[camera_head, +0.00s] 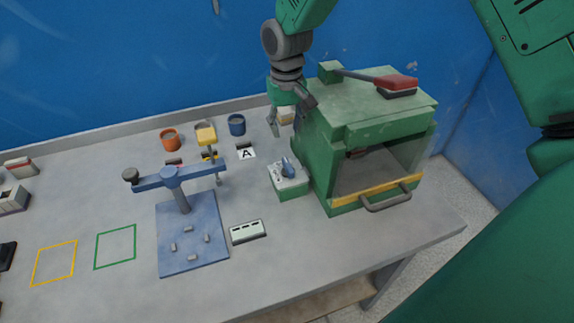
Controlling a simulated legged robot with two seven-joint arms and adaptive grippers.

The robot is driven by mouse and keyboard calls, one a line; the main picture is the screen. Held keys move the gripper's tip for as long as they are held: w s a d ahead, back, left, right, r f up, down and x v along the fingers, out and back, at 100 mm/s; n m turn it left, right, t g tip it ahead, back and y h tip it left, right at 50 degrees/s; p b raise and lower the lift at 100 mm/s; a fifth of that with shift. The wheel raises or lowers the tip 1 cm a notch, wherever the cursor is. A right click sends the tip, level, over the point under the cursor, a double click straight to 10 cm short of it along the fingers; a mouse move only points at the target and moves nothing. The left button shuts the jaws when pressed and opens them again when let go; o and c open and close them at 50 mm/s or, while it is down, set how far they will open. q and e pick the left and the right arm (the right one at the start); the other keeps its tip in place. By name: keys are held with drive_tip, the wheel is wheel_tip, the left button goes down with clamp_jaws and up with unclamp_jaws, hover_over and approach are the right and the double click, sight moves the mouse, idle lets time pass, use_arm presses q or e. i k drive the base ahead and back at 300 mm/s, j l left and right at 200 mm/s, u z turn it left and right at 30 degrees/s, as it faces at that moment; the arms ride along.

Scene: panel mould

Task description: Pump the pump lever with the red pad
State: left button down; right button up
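The pump lever (357,76) is a dark arm on top of the green box-shaped machine (330,130). It runs from a small green block (330,72) at the left to the red pad (397,82) at its right end. The lever lies nearly flat, with the pad low over the machine's top. My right gripper (293,118) points down beside the machine's left side, left of the lever and apart from the pad. Its fingers are spread and I see nothing held between them. My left gripper is out of view.
The machine has a clear front door with a yellow bar and a handle (386,200). A small green box with a blue knob (289,168) stands at its left. A blue fixture (183,187), cups and outlined squares lie farther left. The blue wall is close behind.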

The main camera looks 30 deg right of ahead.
sight(393, 81)
drive_tip(key=k+j, duration=0.8)
drive_tip(key=k, duration=0.05)
